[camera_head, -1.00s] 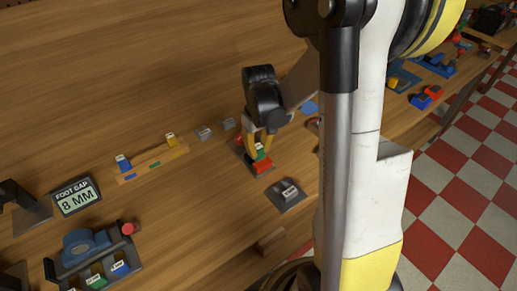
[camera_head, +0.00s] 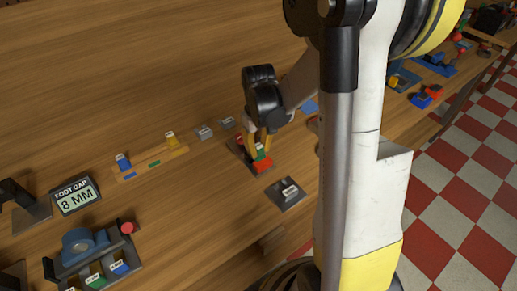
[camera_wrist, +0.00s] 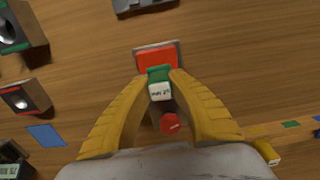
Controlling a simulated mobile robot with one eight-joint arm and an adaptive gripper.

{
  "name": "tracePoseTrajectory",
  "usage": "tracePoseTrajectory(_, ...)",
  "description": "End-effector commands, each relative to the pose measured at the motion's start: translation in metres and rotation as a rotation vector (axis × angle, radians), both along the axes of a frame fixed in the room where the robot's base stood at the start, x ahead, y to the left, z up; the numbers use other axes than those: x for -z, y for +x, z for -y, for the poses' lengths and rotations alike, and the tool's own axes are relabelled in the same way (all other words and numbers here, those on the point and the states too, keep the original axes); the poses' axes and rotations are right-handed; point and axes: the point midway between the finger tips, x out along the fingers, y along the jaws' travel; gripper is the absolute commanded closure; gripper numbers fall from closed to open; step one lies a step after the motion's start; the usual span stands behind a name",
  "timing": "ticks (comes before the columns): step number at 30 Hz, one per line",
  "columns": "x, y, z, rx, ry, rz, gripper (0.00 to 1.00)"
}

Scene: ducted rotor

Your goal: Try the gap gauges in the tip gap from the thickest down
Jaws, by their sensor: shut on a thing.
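My gripper (camera_wrist: 163,95) is shut on a green gauge (camera_wrist: 160,76) with a white label. The label's print is too small to read fully. In the head view my gripper (camera_head: 258,147) points down over a dark base, with the green gauge (camera_head: 261,154) just behind a red block (camera_head: 262,164). The wrist view shows that red block (camera_wrist: 157,60) on a grey base beyond the green gauge, and a red round part (camera_wrist: 170,123) between the fingers. I cannot tell whether the gauge sits in a gap.
A display (camera_head: 76,195) reads "FOOT GAP 8 MM". A blue and grey fixture (camera_head: 85,243) with labelled blocks stands front left. A grey plate (camera_head: 287,194) bears a labelled block. Two small grey blocks (camera_head: 204,132) lie behind the rack. The table behind them is clear.

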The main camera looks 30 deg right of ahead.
Motion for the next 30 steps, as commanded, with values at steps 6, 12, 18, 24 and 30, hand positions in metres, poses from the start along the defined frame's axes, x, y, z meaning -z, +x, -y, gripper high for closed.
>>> tracePoseTrajectory(6,-0.014,0.000,0.000,0.000,0.000,0.000,1.00)
tracePoseTrajectory(12,-0.028,0.000,0.000,0.000,0.000,0.000,1.00)
tracePoseTrajectory(18,-0.041,0.000,0.000,0.000,0.000,0.000,1.00)
tracePoseTrajectory(24,-0.054,0.000,0.000,0.000,0.000,0.000,1.00)
tracePoseTrajectory(30,-0.067,0.000,0.000,0.000,0.000,0.000,1.00)
